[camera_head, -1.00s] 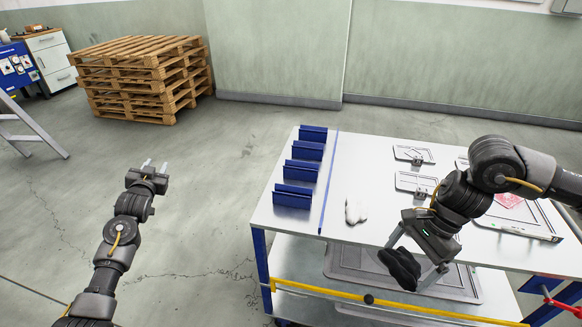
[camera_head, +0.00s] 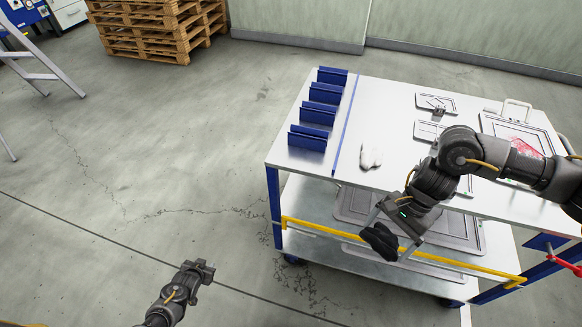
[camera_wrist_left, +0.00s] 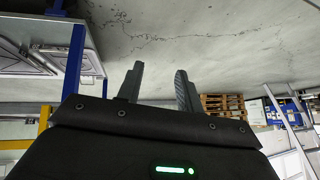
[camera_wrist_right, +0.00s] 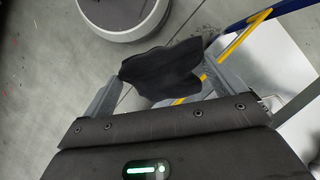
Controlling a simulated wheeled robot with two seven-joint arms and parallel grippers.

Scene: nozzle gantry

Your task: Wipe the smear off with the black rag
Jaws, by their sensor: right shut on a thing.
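The black rag (camera_head: 380,241) hangs bunched in my right gripper (camera_head: 391,232), in front of the table's front edge. In the right wrist view the rag (camera_wrist_right: 160,70) is stretched between the two fingers. A red smear (camera_head: 522,143) shows on a framed panel (camera_head: 490,124) at the table's right; my right arm partly covers this panel. My left gripper (camera_head: 202,266) is empty over the floor, left of the table. The left wrist view shows its two fingers (camera_wrist_left: 158,88) apart.
The table (camera_head: 390,95) holds blue racks (camera_head: 315,113) at the left, a crumpled white thing (camera_head: 371,157) and small framed plates (camera_head: 436,103). A yellow bar (camera_head: 330,235) runs along the front above the lower shelf (camera_head: 305,205).

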